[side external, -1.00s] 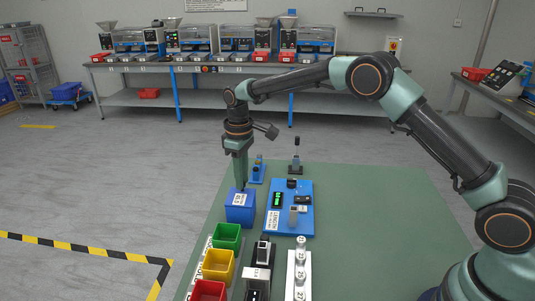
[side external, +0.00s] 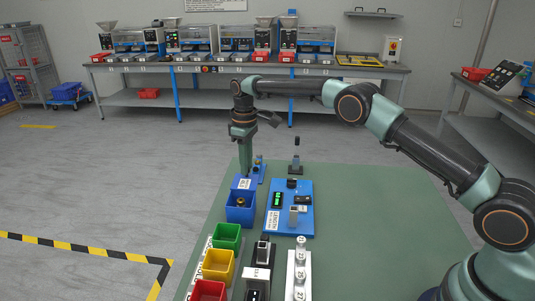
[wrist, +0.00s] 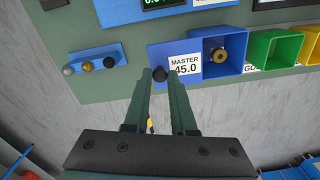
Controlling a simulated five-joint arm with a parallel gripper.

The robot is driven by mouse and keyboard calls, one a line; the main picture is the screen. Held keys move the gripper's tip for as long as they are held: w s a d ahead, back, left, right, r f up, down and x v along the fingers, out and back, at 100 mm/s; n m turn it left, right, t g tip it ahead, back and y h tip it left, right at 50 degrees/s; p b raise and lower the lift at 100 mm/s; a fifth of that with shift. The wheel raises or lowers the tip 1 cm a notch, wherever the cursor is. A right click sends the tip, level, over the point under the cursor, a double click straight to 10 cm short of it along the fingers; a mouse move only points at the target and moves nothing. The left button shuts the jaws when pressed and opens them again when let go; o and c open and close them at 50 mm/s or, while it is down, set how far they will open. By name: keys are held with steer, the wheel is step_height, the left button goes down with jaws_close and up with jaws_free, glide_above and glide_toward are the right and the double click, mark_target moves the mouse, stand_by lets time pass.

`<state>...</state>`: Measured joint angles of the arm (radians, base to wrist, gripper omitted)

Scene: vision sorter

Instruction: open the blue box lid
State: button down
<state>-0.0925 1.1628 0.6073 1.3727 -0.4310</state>
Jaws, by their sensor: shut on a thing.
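The blue box (side external: 240,215) stands on the green table with its top uncovered. A brass-coloured part (side external: 241,202) shows inside it, and also in the wrist view (wrist: 216,55). The blue lid (side external: 243,184), labelled "MASTER 45.0" in the wrist view (wrist: 157,53), is swung up at the box's far edge. My gripper (wrist: 160,76) is shut on the lid's dark knob (wrist: 160,73). In the side view my gripper (side external: 246,174) is at the raised lid, and the fingertips are hard to make out.
Green (side external: 227,237), yellow (side external: 219,265) and red (side external: 208,292) bins line up nearer the camera. A blue length gauge board (side external: 289,225) lies right of the box. A small blue stand (side external: 262,174) with round parts is close behind the lid.

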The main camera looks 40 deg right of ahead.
steer(key=c, duration=0.7)
jaws_free()
steer(key=shift+c, duration=0.2)
steer(key=shift+r, duration=3.8)
steer(key=s+d+r+m+t, duration=0.3)
steer(key=s+r, duration=0.8)
steer(key=r, duration=0.3)
steer(key=s+d+f+m+t, duration=0.1)
steer(key=s+f, duration=0.2)
steer(key=s, duration=0.6)
steer(key=s+d+f+m+t, duration=0.1)
steer(key=s+f+m, duration=0.1)
steer(key=s, duration=0.8)
steer(key=shift+d+f+t, duration=0.2)
steer(key=shift+f+t, duration=0.1)
steer(key=shift+f, duration=0.25)
